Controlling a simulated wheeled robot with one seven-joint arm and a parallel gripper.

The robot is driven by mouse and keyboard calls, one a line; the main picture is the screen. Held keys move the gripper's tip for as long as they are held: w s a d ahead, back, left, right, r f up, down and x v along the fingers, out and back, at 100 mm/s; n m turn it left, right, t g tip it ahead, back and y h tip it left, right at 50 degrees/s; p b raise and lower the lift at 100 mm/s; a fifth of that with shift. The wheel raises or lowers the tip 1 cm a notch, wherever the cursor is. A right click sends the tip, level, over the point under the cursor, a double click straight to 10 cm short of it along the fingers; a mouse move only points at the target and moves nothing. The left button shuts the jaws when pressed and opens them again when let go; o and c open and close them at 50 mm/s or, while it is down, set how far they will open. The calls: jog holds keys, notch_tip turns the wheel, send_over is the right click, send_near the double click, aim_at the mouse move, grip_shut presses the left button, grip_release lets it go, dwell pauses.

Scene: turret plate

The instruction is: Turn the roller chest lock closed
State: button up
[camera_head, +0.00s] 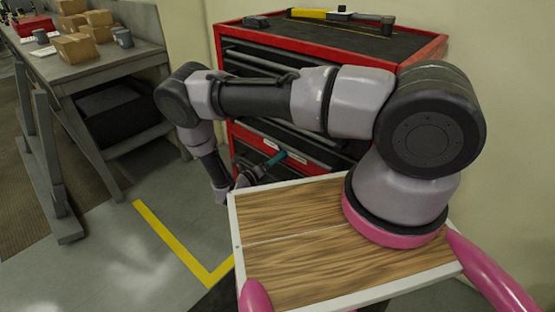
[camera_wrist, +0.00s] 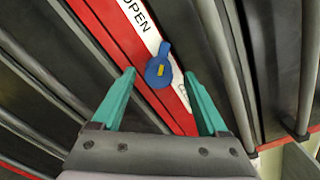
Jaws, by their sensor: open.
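The roller chest (camera_head: 330,40) is red with dark drawers and stands behind my arm. In the wrist view its lock (camera_wrist: 159,70) is a round blue knob with a yellow mark at its centre and a short tab pointing up. It sits on a red strip with a white label (camera_wrist: 140,18) reading "OPEN"; the label's other end is partly hidden by the lock. My gripper (camera_wrist: 160,100) has teal fingers, spread apart and empty, with the lock between and just beyond the fingertips. In the head view the gripper (camera_head: 276,158) is at the chest's front, and the lock cannot be made out.
A hammer and other tools (camera_head: 340,15) lie on the chest top. A grey workbench (camera_head: 110,62) with cardboard boxes (camera_head: 75,47) stands at the left. Grey drawer handles (camera_wrist: 222,60) run beside the lock. The floor with the yellow line (camera_head: 170,235) is clear.

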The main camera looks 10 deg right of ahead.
jog(key=shift+w+d, duration=0.15)
jog(key=shift+d, duration=0.15)
grip_shut()
jog(key=shift+m, duration=0.4)
jog(key=shift+d+m, duration=0.1)
jog(key=shift+m, duration=8.4)
jog(key=shift+r, duration=0.1)
